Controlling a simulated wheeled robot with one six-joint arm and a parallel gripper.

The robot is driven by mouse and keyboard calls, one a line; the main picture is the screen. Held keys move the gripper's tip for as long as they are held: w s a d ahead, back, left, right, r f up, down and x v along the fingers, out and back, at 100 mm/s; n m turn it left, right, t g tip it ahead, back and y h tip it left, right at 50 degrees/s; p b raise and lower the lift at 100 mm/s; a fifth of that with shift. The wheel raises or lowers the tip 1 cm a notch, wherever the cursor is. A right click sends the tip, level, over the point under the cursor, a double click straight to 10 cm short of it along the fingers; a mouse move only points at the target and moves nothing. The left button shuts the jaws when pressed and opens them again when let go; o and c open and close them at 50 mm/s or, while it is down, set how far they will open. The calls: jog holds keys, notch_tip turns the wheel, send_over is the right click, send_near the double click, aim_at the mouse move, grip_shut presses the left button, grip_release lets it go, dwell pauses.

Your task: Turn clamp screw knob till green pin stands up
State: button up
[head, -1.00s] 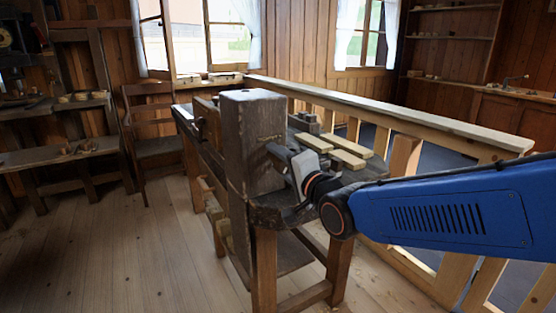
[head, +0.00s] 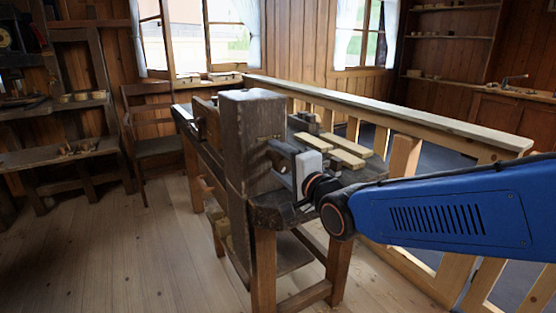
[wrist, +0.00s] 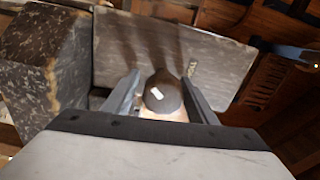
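A dark rounded knob (wrist: 164,98) with a short white mark sits between my two fingers in the wrist view. My gripper (head: 277,166) reaches in from the right at the bench's upright block in the head view, its fingers one above the other. The fingers (wrist: 162,90) are apart, one on each side of the knob, with what looks like a narrow gap on each side. The knob is hidden in the head view by my gripper. I cannot make out a green pin in either view.
The thick wooden upright (head: 250,140) stands at the near end of the workbench. Pale wooden strips (head: 344,158) lie on the bench top just behind my gripper. A wooden railing (head: 400,118) runs behind the bench. The floor (head: 120,240) at left is clear.

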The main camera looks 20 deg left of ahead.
jog(key=shift+r, duration=0.1)
jog(key=shift+s+d, duration=0.2)
jog(key=v, duration=1.6)
jog(key=shift+s+d, duration=0.2)
jog(key=shift+d, duration=0.15)
dwell(0.6)
